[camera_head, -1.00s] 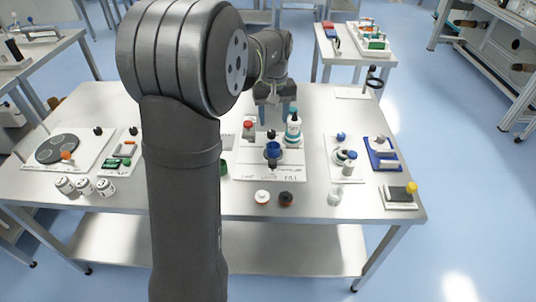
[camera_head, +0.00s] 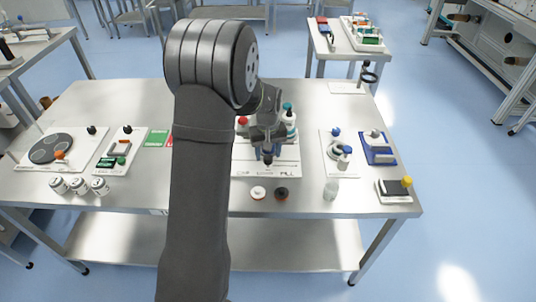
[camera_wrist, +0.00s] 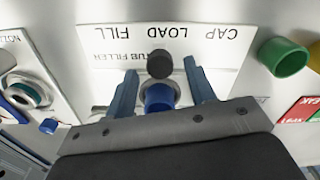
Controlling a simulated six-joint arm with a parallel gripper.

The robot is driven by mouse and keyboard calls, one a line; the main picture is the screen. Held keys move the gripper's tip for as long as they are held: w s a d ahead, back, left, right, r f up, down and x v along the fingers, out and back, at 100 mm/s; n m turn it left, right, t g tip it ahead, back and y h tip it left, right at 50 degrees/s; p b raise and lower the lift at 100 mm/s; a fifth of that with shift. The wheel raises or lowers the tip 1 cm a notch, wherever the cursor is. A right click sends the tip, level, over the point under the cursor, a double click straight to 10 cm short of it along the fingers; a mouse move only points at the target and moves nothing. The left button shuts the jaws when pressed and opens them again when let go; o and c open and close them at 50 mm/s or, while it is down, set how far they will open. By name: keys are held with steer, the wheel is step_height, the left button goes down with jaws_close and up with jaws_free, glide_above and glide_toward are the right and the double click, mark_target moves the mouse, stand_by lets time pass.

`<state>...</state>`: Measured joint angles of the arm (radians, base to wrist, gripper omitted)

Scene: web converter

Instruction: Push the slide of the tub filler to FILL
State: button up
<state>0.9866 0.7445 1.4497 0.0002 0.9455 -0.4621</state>
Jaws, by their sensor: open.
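The tub filler (camera_head: 290,171) is a white board near the table's front edge, partly hidden by my arm. In the wrist view its printing, CAP, LOAD and FILL, shows upside down on the plate (camera_wrist: 222,52). A dark round knob (camera_wrist: 159,64), apparently the slide's, stands beside the lettering, between LOAD and FILL and closer to LOAD. A blue tub (camera_wrist: 159,97) is just behind it. My gripper (camera_wrist: 160,68) is open, with one finger on each side of the knob and tub. In the head view my gripper (camera_head: 266,150) is low over the filler.
A teal-capped bottle (camera_head: 289,114) and a red knob (camera_head: 242,121) stand close behind my gripper. A green cup (camera_wrist: 283,57) is beside the plate.

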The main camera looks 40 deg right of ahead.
steer(key=shift+f, duration=0.55)
jaws_close()
steer(key=s+d, duration=0.5)
jaws_free()
steer(key=shift+s, duration=0.1)
